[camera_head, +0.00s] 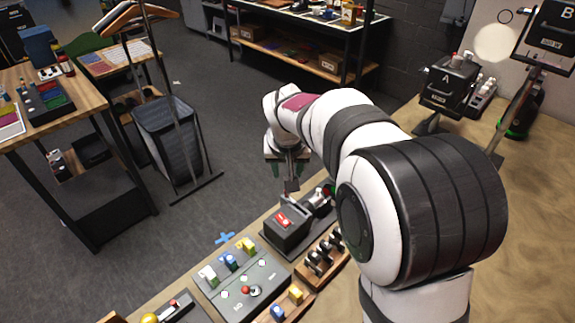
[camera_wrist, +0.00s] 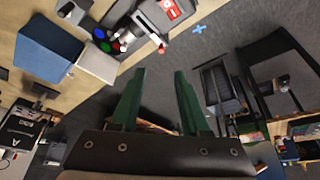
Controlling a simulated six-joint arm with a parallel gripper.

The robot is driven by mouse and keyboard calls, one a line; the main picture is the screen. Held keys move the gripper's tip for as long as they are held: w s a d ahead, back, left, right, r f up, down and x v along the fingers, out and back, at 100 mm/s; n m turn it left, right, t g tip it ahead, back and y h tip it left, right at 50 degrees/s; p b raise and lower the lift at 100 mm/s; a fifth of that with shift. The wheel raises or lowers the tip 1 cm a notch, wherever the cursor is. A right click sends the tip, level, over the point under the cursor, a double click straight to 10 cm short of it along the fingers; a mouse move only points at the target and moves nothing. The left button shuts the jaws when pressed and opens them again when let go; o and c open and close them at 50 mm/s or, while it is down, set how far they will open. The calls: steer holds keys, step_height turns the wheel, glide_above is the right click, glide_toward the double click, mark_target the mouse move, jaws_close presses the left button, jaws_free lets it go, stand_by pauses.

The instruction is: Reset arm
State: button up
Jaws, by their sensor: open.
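My gripper (camera_head: 288,172) hangs above the far edge of the workbench, just beyond a dark box with a red switch (camera_head: 284,222). Its two green fingers are spread apart with nothing between them; in the wrist view they also show apart (camera_wrist: 158,72). The red switch box appears at the top of the wrist view (camera_wrist: 172,10), beyond the fingertips. A grey panel with a red-topped joystick and several coloured buttons (camera_head: 238,303) lies on the bench at the front. My arm hides part of the bench right of the box.
A row of dark levers on a wooden base (camera_head: 321,256) sits right of the panel. A blue cross (camera_head: 224,238) shows near the bench edge. A black device marked A (camera_head: 449,84) stands at the back right. A dark bin (camera_head: 168,138) stands on the open floor.

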steer(key=v, duration=0.2)
steer(key=shift+s+r, duration=0.15)
steer(key=shift+r, duration=0.05)
steer(key=s+d+f+m+g+y, duration=0.1)
steer(key=s+d+m+g, duration=0.1)
steer(key=s, duration=1.4)
steer(key=s+d+f+m+g, duration=0.1)
steer(key=s+d+m+g, duration=0.1)
steer(key=s, duration=1.5)
steer(key=d+m, duration=0.1)
steer(key=d, duration=0.1)
steer(key=shift+d+m+g+y, duration=0.3)
steer(key=shift+y, duration=0.1)
